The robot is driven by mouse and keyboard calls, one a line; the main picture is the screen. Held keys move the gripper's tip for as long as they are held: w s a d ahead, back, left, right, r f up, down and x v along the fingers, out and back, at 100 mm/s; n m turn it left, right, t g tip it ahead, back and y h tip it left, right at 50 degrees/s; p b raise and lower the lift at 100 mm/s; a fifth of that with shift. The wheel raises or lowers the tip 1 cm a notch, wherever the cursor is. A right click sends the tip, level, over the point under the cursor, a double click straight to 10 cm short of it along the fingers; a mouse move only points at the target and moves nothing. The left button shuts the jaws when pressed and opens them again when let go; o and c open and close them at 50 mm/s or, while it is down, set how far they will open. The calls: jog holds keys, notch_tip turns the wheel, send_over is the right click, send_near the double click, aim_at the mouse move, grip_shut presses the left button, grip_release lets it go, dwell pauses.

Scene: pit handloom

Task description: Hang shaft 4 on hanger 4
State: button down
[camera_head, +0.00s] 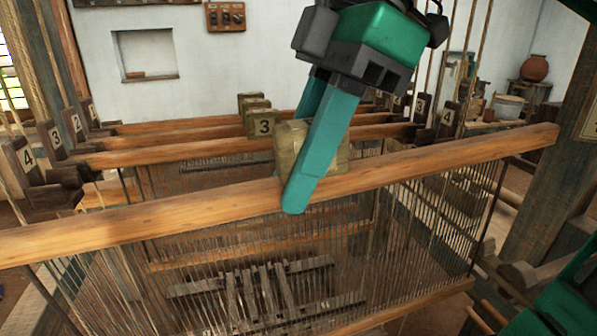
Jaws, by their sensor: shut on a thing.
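The shaft in front is a long wooden bar (150,219) with a curtain of thin heddles (420,215) and a lower bar. My gripper (305,155) is shut on the wooden block (338,153) at the middle of its top bar. One teal finger covers the block's front, so its number is hidden. The left hanger 4 (28,158) and the right hanger 4 (447,118) are dark posts with number plates. The shaft appears nearer to me than both and apart from them. Its right end (545,137) lies right of the right hanger; its left end is cut off by the frame.
Several shafts hang behind, the nearest with a block marked 3 (263,127). Other numbered hangers stand at the left (56,136) and right (420,106). A thick wooden post (555,160) rises close to the shaft's right end. Treadles (262,292) lie below.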

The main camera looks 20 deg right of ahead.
jog(key=shift+w, duration=10.3)
notch_tip(320, 180, down, 6)
jog(key=c, duration=1.4)
grip_release()
jog(key=shift+a, duration=0.1)
jog(key=shift+c, duration=0.2)
jog(key=v, duration=1)
jog(key=shift+w+r, duration=0.15)
jog(key=shift+r, duration=0.2)
jog(key=shift+r, duration=0.1)
